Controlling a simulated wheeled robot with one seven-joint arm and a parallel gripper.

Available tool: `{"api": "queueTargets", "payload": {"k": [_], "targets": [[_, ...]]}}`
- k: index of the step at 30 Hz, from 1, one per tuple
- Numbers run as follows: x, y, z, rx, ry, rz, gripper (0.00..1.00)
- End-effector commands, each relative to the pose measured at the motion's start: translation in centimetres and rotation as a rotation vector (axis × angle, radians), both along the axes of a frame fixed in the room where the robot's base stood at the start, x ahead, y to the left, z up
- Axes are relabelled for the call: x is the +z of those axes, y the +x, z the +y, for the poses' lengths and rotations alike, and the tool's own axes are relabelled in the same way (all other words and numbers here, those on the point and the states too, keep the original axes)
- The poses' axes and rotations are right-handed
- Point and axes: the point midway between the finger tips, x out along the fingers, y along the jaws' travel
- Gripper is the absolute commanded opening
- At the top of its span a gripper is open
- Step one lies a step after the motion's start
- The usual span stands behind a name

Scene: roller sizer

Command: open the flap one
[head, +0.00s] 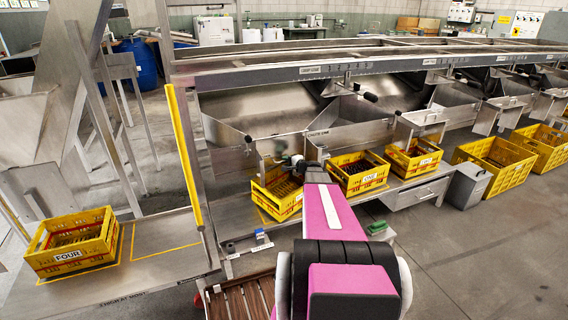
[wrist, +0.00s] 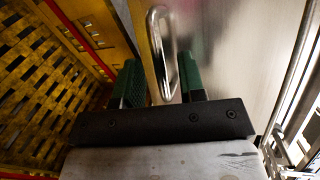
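In the wrist view, a bright metal loop handle (wrist: 157,40) stands on a smooth steel plate (wrist: 225,45), which looks like the flap. My gripper (wrist: 161,80) is open, with two green-padded fingers. The handle's lower end lies between the fingers, and I see a gap on each side; I cannot tell how deep it sits. In the head view my gripper (head: 284,160) is small and partly hidden by my arm, just in front of the chute marked CHUTE ONE (head: 318,133). The flap and its handle are not clear there.
A yellow crate (wrist: 75,25) is close on the left in the wrist view. In the head view, yellow crates (head: 277,200) (head: 362,181) (head: 415,162) stand under the chutes. Crate FOUR (head: 70,257) is on the left bench. A yellow post (head: 184,158) rises left of my arm.

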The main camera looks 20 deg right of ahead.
Motion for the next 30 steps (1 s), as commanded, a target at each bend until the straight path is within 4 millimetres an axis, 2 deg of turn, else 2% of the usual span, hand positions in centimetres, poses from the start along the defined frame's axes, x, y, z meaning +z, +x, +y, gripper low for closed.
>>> {"api": "queueTargets", "payload": {"k": [1, 6, 15, 16, 19, 30], "targets": [[-0.2, 0.7, 0.2, 0.001, 0.000, 0.000, 0.37], [-0.4, 1.6, 0.7, 0.001, 0.000, 0.000, 0.37], [-0.4, 1.7, 0.8, 0.001, 0.000, 0.000, 0.37], [-0.4, 1.7, 0.8, 0.001, 0.000, 0.000, 0.34], [-0.4, 1.7, 0.8, 0.001, 0.000, 0.000, 0.01], [-0.2, 1.2, 0.8, 0.000, -0.002, 0.026, 0.00]]}}
